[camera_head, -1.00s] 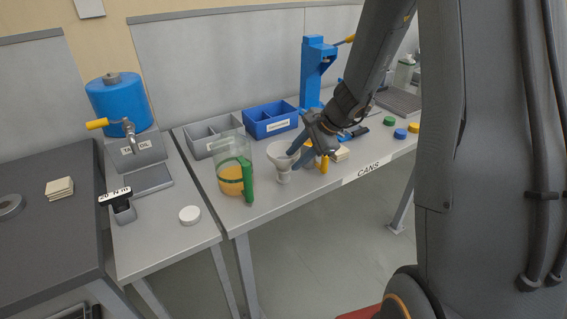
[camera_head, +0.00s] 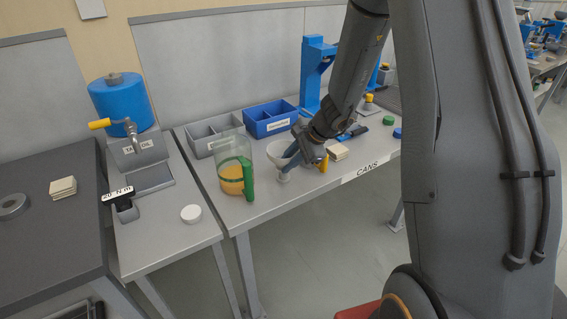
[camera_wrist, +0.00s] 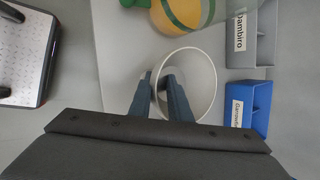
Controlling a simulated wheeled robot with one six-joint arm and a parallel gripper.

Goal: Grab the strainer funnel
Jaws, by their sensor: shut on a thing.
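The strainer funnel (camera_head: 277,152) is a white, wide-mouthed funnel. It stands upright on the bench, right of the clear jug, with its lower part partly behind my gripper in the head view. My gripper (camera_head: 289,166) reaches down at its right side and is shut on it. In the wrist view the funnel (camera_wrist: 212,82) shows as a round white rim. My gripper (camera_wrist: 162,88) has one finger outside the rim and one inside, so the wall lies between them.
A clear jug (camera_head: 229,172) with orange liquid and a green handle stands close left. Grey bins (camera_head: 200,147) and a blue bin (camera_head: 262,128) are behind. A yellow item (camera_head: 323,164) and a pale block stack (camera_head: 338,151) are just right. A blue stand (camera_head: 312,75) rises behind.

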